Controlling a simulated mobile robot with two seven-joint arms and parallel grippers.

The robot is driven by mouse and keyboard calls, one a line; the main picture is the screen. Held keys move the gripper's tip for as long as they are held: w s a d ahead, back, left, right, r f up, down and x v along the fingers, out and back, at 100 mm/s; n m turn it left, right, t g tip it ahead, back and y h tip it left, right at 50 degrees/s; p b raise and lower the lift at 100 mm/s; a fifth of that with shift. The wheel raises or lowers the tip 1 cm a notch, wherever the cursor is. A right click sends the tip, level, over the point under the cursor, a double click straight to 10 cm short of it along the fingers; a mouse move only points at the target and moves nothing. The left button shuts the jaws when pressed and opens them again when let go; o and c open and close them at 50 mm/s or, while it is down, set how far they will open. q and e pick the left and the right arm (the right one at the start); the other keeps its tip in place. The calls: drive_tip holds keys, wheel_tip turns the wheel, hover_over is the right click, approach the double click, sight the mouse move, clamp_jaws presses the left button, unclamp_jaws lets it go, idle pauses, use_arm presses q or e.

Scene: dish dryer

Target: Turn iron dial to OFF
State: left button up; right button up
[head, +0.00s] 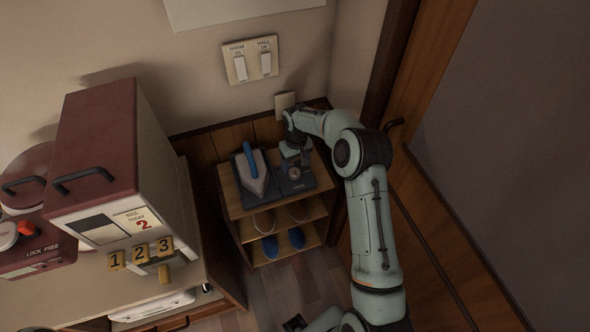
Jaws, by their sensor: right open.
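The iron (252,178), with a blue handle and pale sole, rests on a dark base on top of a small wooden shelf. To its right on the same dark base is a round dial (294,173); its marking is too small to read. My right gripper (293,162) is open, pointing down just above and behind the dial. Whether its fingers touch the dial cannot be told. My left gripper is not clearly in view.
The wooden shelf (233,196) holds slippers on its lower levels. A wall outlet (285,101) and a two-switch panel (250,61) are behind. A red-topped dispenser (95,140) stands at left on a cabinet. A wooden door (426,75) closes off the right.

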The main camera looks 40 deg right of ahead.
sight(295, 171)
drive_tip(key=shift+a+f, duration=0.1)
drive_tip(key=shift+f, duration=2.1)
drive_tip(key=shift+c, duration=0.3)
drive_tip(key=c, duration=1)
